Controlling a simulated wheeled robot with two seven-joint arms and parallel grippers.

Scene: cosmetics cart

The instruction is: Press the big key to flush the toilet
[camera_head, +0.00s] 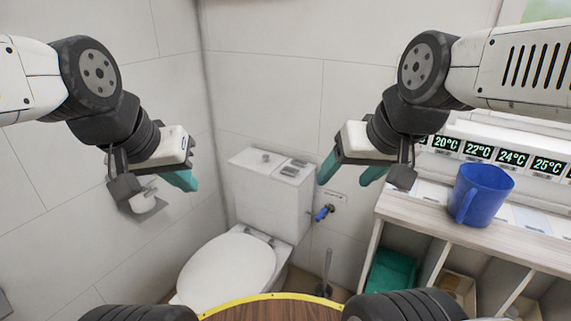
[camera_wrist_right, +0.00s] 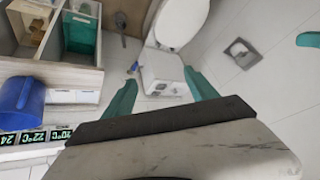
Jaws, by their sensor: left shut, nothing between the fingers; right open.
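The white toilet (camera_head: 228,272) stands in the corner with its lid closed. Its tank (camera_head: 265,198) is behind the lid. On the tank top are grey rectangular keys (camera_head: 292,169) at the right and a small round knob (camera_head: 266,157) towards the left; I cannot tell clearly which is the big key. My left gripper (camera_head: 186,182) is shut and empty, left of the tank and apart from it. My right gripper (camera_head: 346,178) is open and empty, right of the tank and above it. In the right wrist view the tank (camera_wrist_right: 163,72) shows between and beyond its teal fingers (camera_wrist_right: 160,95).
A shelf unit (camera_head: 535,255) stands at the right with a blue mug (camera_head: 481,193) and temperature displays (camera_head: 478,150) on top. A blue valve (camera_head: 323,213) is on the wall beside the tank. A paper holder (camera_head: 147,200) is on the left wall. A round brown surface (camera_head: 275,309) is in front.

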